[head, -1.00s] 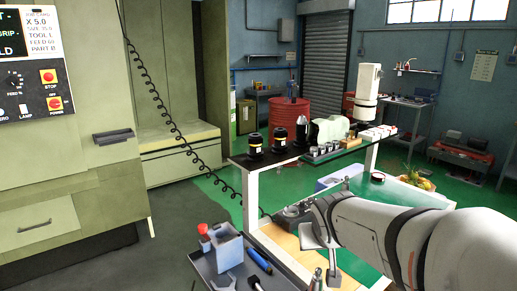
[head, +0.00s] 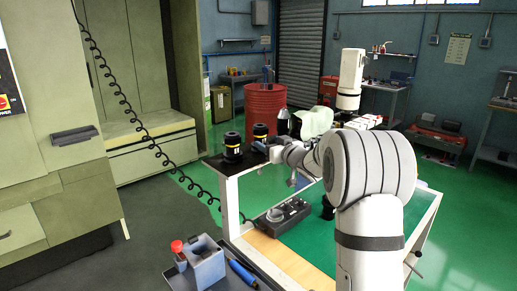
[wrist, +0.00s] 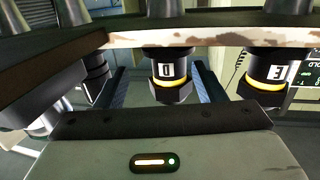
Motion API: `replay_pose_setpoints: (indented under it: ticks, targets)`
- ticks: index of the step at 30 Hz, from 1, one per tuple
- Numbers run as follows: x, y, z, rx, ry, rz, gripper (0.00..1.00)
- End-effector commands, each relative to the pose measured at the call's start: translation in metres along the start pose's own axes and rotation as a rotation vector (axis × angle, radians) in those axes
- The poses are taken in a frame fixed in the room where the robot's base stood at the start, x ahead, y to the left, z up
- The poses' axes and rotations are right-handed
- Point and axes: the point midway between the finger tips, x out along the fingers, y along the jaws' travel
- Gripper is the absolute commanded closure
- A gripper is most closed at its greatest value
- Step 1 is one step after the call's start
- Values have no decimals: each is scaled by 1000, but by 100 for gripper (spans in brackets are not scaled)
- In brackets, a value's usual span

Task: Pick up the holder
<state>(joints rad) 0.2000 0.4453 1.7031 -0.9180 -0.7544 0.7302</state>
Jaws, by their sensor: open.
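Black holders with yellow rings stand at the near end of the dark shelf (head: 222,166). In the head view one holder (head: 232,148) is in clear sight; a second (head: 260,131) is just behind it, beside my gripper (head: 272,149). In the wrist view my gripper (wrist: 160,72) is open, its two dark blue fingers on either side of a holder with a white label and yellow ring (wrist: 168,72). No contact shows. Another labelled holder (wrist: 268,72) is right of the fingers.
More dark and metallic parts (wrist: 62,95) crowd the left of the wrist view. In the head view a dark conical tool (head: 283,122) and a pale green machine part (head: 314,122) stand further along the shelf.

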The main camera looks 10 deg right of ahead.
Motion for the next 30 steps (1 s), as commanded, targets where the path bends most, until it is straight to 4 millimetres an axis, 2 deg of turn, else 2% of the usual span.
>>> replay_pose_setpoints:
  ticks: [9, 19, 30]
  targets:
    - [47, -14, -6, -1, -1, -12, 37]
    - [54, -16, -6, -2, 0, -13, 37]
    - [54, -16, -6, -2, -1, -13, 67]
